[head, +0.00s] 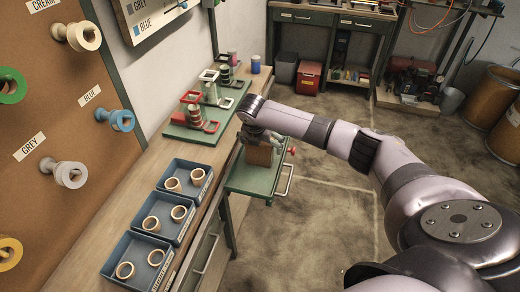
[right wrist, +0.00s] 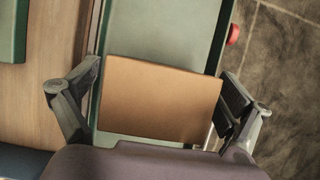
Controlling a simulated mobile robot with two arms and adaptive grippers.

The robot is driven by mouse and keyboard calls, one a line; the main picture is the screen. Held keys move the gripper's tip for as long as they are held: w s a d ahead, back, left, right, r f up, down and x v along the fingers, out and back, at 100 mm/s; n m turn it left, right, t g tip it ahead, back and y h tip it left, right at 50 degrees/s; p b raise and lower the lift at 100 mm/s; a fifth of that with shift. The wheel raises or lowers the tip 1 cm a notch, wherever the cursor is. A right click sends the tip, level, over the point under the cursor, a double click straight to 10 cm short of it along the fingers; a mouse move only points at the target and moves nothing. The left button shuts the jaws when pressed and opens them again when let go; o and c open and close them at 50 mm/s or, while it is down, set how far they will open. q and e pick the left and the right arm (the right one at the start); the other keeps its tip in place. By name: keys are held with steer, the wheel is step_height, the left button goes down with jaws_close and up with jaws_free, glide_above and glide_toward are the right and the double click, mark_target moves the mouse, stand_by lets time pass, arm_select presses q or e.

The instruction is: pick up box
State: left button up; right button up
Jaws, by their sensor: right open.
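A brown box (head: 258,155) stands on the green platform (head: 243,180) at the bench's right edge. My right gripper (head: 262,138) is above it, reaching down from the end of the right arm. In the right wrist view the box (right wrist: 160,100) lies between the two spread fingers of the right gripper (right wrist: 165,95). The right finger is close beside the box's right edge; the left finger is apart from its left edge. I cannot tell whether the right finger touches. The left gripper is in neither view.
The platform has a red knob (head: 291,150) and a metal handle (head: 287,180). Blue trays (head: 115,269) with tape rings line the bench (head: 205,150). Green winding stands (head: 180,132) are behind. The floor (head: 310,230) right of the platform is clear.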

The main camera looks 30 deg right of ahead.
steer(key=shift+w+d+f, duration=0.1)
steer(key=shift+f, duration=0.25)
steer(key=shift+c, duration=0.3)
steer(key=shift+r, duration=0.1)
steer(key=c, duration=1.4)
step_height(320, 180, up, 20)
steer(key=b, duration=0.1)
